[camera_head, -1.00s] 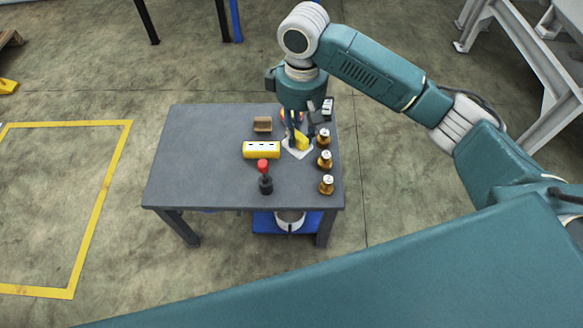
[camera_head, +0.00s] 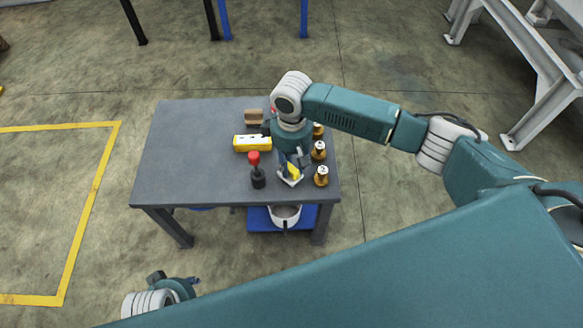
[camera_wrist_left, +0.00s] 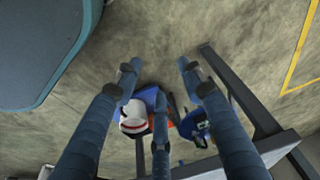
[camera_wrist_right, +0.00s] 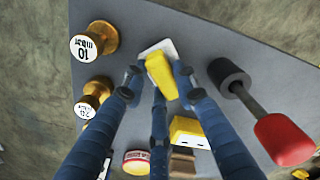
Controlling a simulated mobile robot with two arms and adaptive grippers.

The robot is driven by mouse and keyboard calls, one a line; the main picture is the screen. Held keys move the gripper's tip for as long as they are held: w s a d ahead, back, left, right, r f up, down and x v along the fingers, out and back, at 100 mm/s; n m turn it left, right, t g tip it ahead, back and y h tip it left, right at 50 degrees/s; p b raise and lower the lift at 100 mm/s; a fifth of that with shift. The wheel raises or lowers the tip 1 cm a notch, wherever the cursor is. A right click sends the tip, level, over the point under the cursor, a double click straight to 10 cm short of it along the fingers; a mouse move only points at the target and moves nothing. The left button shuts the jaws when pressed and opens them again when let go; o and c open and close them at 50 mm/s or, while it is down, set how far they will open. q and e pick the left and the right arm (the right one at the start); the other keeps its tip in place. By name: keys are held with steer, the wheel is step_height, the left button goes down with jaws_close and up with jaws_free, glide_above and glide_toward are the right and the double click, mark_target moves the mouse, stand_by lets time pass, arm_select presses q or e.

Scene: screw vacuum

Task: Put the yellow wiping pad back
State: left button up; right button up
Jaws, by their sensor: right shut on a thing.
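The yellow wiping pad (camera_head: 293,170), a yellow block with a flat white sheet (camera_head: 289,181) under it, is in my right gripper (camera_head: 291,166) at the front right of the table (camera_head: 190,150). In the right wrist view the yellow block (camera_wrist_right: 160,76) sits between the fingers of my right gripper (camera_wrist_right: 157,82), with the white sheet (camera_wrist_right: 158,48) beyond it. I cannot tell whether the sheet touches the table. My left gripper (camera_wrist_left: 160,80) is open and empty, its fingers spread beside and below the table; only part of it shows in the head view.
Brass pieces with white labels (camera_head: 319,150) stand along the table's right edge. A red-topped black handle (camera_head: 257,178) stands just left of the pad. A yellow box (camera_head: 250,144) and brown block (camera_head: 254,117) lie behind. A white container (camera_head: 284,216) sits below. The table's left is clear.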

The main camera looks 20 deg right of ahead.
mark_target(292, 165)
steer(key=shift+f, duration=0.65)
steer(key=o, duration=1)
arm_select(q)
steer(key=shift+r, duration=0.6)
arm_select(e)
steer(key=shift+r, duration=0.5)
arm_select(q)
step_height(292, 165, down, 10)
steer(key=s+p, duration=0.2)
steer(key=p, duration=0.1)
steer(key=shift+s+g, duration=0.3)
steer(key=shift+s, duration=0.1)
arm_select(e)
step_height(292, 165, up, 11)
steer(key=shift+r, duration=0.1)
arm_select(q)
steer(key=shift+a, duration=0.1)
